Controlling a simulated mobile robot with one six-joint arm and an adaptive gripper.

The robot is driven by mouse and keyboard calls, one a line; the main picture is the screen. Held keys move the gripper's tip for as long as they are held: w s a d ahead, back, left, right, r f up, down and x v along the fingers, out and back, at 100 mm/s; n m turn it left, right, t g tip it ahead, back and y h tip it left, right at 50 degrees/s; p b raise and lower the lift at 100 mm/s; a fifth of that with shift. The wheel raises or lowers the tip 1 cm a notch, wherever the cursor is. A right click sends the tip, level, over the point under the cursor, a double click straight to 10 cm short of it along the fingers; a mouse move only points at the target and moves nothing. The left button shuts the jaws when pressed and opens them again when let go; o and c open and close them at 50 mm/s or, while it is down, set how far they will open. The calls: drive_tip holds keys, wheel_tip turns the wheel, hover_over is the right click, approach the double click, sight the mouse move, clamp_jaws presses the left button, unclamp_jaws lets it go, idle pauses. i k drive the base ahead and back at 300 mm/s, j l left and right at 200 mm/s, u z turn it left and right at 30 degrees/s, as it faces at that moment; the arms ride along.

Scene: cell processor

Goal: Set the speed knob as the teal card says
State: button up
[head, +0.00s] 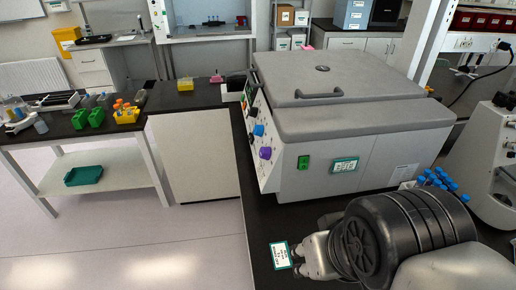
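The cell processor (335,110) is a large grey machine with a closed, handled lid on the dark bench. Its left-facing panel is seen at a steep angle and carries a purple knob (265,153), a blue knob (259,130) and dark knobs. I cannot read which is the speed knob or its setting. A white card with a teal border (281,256) lies on the bench in front; its text is too small to read. A teal-bordered label (344,165) is on the machine's front. My arm fills the lower right; I cannot make out my gripper's fingers clearly.
A green switch (303,162) is on the machine's front. Blue-capped tubes (438,178) stand behind my arm. A white microscope (490,150) is at the right. A side bench with green racks (90,116) is at the left. Floor left of the machine's bench is clear.

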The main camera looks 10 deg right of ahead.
sight(253, 111)
drive_tip(key=k+j, duration=0.1)
drive_tip(key=j, duration=1)
drive_tip(key=k+j, duration=0.15)
drive_tip(key=j, duration=0.4)
drive_tip(key=i+j, duration=0.15)
drive_tip(key=i, duration=0.4)
drive_tip(key=i+j+z, duration=0.1)
drive_tip(key=i, duration=0.45)
drive_tip(key=i+j, duration=0.3)
drive_tip(key=i, duration=0.25)
drive_tip(key=i+l, duration=0.35)
drive_tip(key=l, duration=0.2)
